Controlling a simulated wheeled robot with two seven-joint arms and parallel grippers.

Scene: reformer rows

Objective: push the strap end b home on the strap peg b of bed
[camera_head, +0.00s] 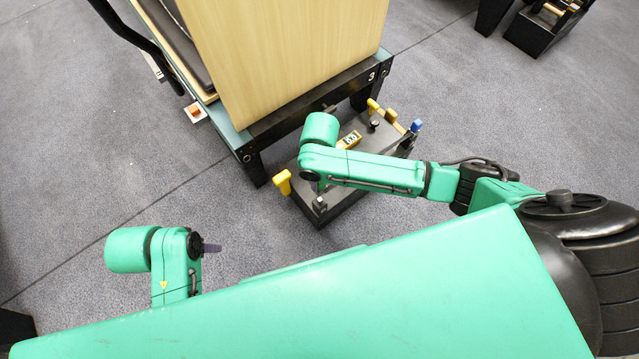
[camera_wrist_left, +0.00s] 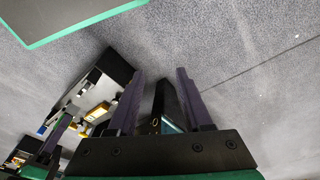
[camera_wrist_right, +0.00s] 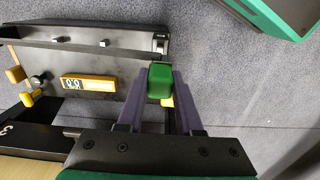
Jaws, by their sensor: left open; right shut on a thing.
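My right gripper (camera_wrist_right: 163,88) is shut on a small green block (camera_wrist_right: 160,75), seen between its purple fingers in the right wrist view. I take the block for strap end b, but no label shows. It is over or beside the edge of the black box (camera_wrist_right: 120,66), near a silver-and-black fitting (camera_wrist_right: 160,44) at the box corner. Which fitting is strap peg b, and whether the block touches it, I cannot tell. In the head view my right arm hides the block.
The black box (camera_head: 345,192) stands on grey carpet beside the bed frame (camera_head: 315,107) marked 3. It carries a yellow gauge (camera_head: 349,139), a yellow handle (camera_head: 283,181) and a blue-topped part (camera_head: 416,125). A wooden panel (camera_head: 285,50) rises behind.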

